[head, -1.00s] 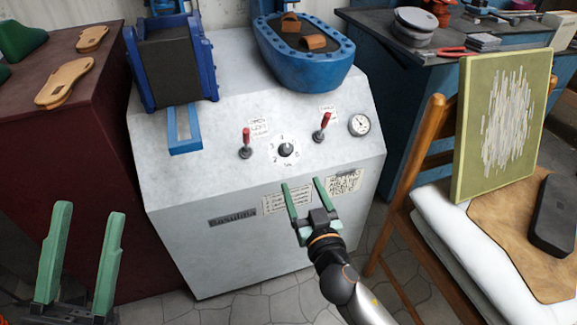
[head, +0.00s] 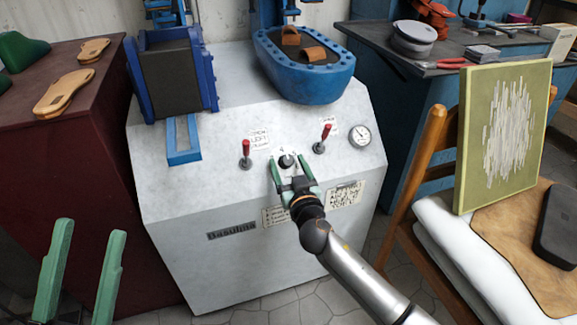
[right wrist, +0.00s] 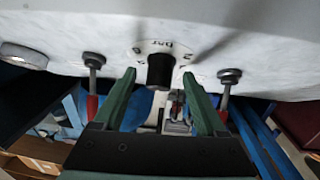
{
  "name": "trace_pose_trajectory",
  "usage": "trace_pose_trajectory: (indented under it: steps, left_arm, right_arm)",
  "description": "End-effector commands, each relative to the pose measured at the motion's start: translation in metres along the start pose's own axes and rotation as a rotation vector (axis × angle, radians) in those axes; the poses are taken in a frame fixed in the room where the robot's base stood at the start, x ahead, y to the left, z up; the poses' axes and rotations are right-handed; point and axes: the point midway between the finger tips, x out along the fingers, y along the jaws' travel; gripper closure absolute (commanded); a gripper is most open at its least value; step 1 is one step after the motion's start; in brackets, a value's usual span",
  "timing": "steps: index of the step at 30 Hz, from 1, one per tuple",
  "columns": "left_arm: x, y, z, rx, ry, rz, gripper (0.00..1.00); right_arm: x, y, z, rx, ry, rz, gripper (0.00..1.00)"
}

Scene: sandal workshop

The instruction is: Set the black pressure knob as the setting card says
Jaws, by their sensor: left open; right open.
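The black pressure knob (head: 286,161) sits on the sloped panel of the white machine (head: 215,185), between two red-handled levers. In the right wrist view the knob (right wrist: 160,71) stands on its white numbered dial (right wrist: 166,48). My right gripper (head: 290,162) is open, with its fingertips on either side of the knob; in the right wrist view its green fingers (right wrist: 159,85) are apart and I cannot tell whether they touch it. White cards (head: 345,194) with writing are on the machine's front, partly hidden by my right gripper. My left gripper (head: 92,240) is open and empty at lower left.
The left red lever (head: 246,152) and right red lever (head: 323,137) flank the dial closely. A gauge (head: 360,135) is to the right. A wooden chair (head: 415,175) holding a green board (head: 505,135) stands at the right.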

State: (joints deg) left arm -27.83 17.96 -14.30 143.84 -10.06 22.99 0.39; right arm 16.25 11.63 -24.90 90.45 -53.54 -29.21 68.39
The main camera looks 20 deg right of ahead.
Motion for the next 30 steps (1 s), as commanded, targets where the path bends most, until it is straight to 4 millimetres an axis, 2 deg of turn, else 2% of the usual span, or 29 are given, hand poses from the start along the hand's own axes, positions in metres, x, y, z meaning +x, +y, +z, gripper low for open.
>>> trace_pose_trajectory:
  steps: [9,27,30]
  left_arm:
    - [-0.0001,0.0004,0.0003,0.000,-0.001,0.001,0.50]
    - [-0.0002,0.0005,0.0004,-0.002,-0.001,0.000,0.50]
    - [-0.0002,0.0005,0.0004,-0.002,-0.001,0.000,0.50]
  right_arm:
    - [0.0015,0.0002,-0.0001,0.000,0.000,0.000,0.28]
    - [0.0013,0.0002,0.0000,-0.001,0.000,0.000,0.96]
    - [0.0012,0.0002,0.0000,-0.001,0.000,0.000,1.00]
